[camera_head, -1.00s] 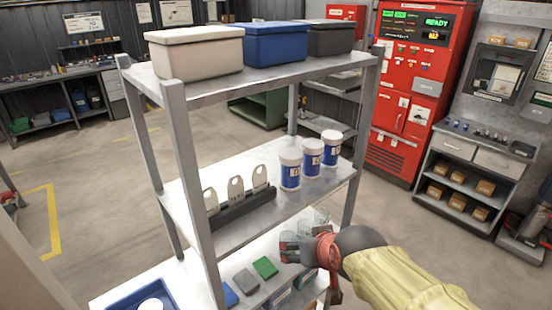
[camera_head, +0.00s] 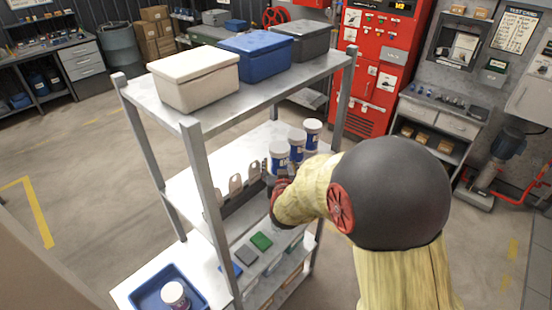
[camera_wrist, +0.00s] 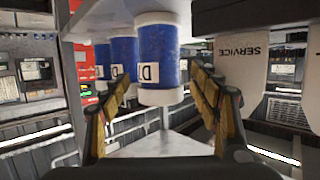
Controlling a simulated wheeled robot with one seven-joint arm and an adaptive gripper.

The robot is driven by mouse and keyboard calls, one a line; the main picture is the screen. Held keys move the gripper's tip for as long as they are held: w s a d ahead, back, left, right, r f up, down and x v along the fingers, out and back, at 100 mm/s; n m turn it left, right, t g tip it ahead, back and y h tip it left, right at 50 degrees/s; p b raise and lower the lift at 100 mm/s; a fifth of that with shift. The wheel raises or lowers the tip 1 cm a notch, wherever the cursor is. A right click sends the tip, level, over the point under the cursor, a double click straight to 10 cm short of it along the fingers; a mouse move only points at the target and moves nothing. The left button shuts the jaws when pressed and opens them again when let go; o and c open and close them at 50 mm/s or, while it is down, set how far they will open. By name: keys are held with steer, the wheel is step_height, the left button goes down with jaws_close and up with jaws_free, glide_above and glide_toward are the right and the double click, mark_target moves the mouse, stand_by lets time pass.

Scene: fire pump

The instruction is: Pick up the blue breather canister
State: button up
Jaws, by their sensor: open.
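Three white-and-blue canisters stand in a row on the middle shelf (camera_head: 183,185): the nearest (camera_head: 279,160), a middle one (camera_head: 297,147) and the farthest (camera_head: 313,132). My gripper (camera_head: 283,180) is at the nearest canister, partly hidden by my arm in the head view. In the wrist view, my open gripper (camera_wrist: 161,95) has a finger on either side of the nearest canister (camera_wrist: 157,50), with visible gaps. Its label is only partly readable. The other two canisters show at the left, the middle one (camera_wrist: 124,55) partly behind a finger.
A rack of pale tags (camera_head: 236,188) stands just left of the canisters; one tag (camera_wrist: 245,65) reads SERVICE. Lidded bins, including a blue one (camera_head: 256,55), sit on the top shelf above. A blue tray (camera_head: 145,300) below left holds a similar container (camera_head: 174,293).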

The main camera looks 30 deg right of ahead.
steer(key=shift+p+x, duration=0.4)
steer(key=shift+x, duration=2.9)
steer(key=c, duration=1.2)
steer(key=shift+r, duration=0.1)
